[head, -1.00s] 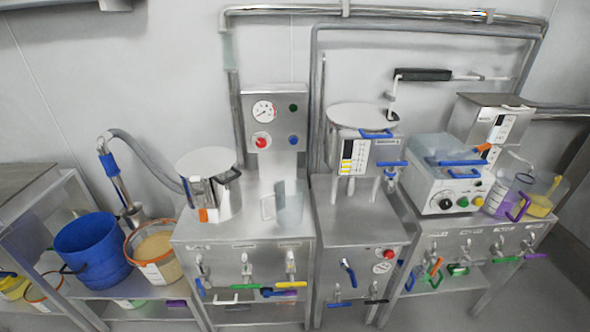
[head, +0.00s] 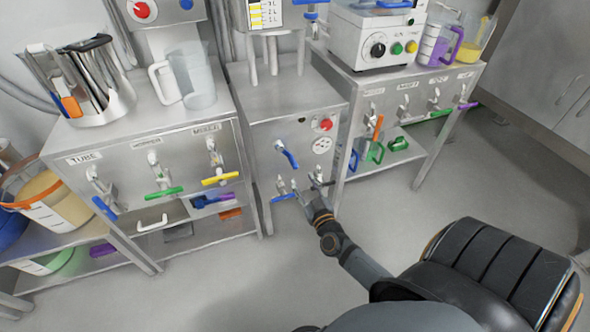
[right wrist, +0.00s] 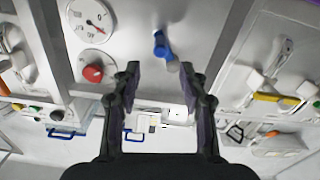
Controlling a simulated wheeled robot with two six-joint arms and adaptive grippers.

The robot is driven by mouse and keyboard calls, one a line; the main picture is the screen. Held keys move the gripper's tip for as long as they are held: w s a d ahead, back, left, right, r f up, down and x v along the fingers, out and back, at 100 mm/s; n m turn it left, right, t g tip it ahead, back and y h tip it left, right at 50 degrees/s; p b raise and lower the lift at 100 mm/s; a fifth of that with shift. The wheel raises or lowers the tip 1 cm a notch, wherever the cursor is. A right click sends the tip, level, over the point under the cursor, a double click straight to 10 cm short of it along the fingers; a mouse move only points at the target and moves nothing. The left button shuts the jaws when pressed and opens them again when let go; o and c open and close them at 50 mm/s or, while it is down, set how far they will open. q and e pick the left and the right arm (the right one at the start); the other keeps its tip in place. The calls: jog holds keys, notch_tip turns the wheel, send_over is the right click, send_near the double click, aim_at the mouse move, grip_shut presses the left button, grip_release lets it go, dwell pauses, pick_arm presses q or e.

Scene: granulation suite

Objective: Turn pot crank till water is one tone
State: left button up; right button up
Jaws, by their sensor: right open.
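The steel pot (head: 283,18) on the middle cabinet is cut off by the top edge of the head view. Its level strip (head: 262,12) shows yellow and white bands. The pot's top and the crank are out of view, and I cannot see the water. My right gripper (head: 314,192) is low in front of the middle cabinet (head: 290,112). In the right wrist view it is open and empty (right wrist: 164,80), with the cabinet's blue lever (right wrist: 160,46) beyond and between its fingers. My left gripper is not in view.
A blue-handled tap (head: 283,197) is left of my right gripper. A clear jug (head: 190,75) stands on the left bench. The floor in front is free.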

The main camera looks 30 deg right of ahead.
aim_at(296, 168)
jog(key=b+x, duration=0.1)
jog(key=x, duration=0.4)
jog(key=shift+w, duration=0.3)
jog(key=b+x, duration=0.1)
jog(key=x, duration=0.4)
jog(key=shift+b, duration=0.3)
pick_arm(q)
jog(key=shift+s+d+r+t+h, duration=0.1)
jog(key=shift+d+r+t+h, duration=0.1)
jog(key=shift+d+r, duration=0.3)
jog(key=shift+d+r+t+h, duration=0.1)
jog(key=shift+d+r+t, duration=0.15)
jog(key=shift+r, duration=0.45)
pick_arm(e)
jog(key=shift+a+r, duration=0.1)
grip_shut()
